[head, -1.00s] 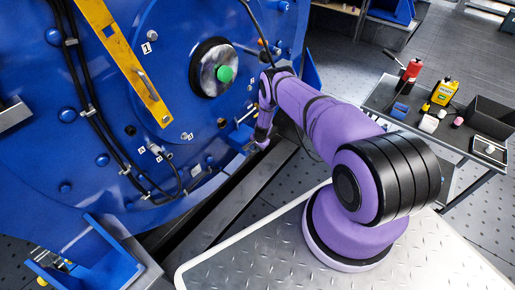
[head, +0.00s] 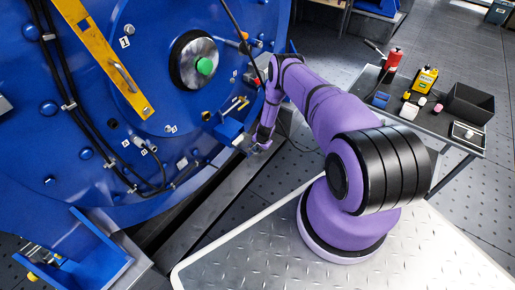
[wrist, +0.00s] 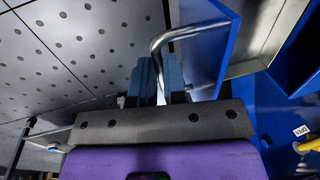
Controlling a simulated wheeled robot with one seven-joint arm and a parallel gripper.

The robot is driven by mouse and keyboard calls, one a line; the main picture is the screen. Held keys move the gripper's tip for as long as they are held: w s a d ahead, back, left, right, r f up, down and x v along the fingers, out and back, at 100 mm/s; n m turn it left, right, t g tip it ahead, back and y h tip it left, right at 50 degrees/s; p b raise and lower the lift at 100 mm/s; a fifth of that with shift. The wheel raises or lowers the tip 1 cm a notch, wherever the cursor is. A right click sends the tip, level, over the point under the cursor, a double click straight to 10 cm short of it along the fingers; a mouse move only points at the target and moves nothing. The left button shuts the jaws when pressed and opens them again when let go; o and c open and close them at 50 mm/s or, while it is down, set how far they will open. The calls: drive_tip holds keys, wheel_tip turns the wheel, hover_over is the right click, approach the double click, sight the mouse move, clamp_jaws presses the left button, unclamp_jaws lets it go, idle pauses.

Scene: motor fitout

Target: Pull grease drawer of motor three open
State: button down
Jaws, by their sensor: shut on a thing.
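The drawer (head: 229,130) is a blue box low on the right side of the big blue motor (head: 100,110). It stands out from the motor face. In the wrist view, its blue front panel (wrist: 207,55) has a bent metal bar handle (wrist: 172,36), and bare metal inner walls (wrist: 272,35) show behind the panel, so it is at least partly open. My gripper (wrist: 160,75) is shut on the handle, with its fingers on either side of the bar. In the head view, my gripper (head: 252,146) is small at the drawer's front; the handle is hard to make out there.
A side table (head: 440,122) at the right holds a red bottle (head: 394,58), a yellow container (head: 426,79) and a black bin (head: 470,103). A dark rail (head: 205,205) runs along the motor's foot. The dotted floor beyond my gripper is clear.

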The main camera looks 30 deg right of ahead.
drive_tip(key=shift+a, duration=0.1)
drive_tip(key=c, duration=1.2)
unclamp_jaws()
drive_tip(key=shift+r, duration=0.55)
wheel_tip(320, 180, up, 10)
drive_tip(key=s, duration=0.2)
drive_tip(key=shift+d+f, duration=0.25)
drive_tip(key=shift+d, duration=0.15)
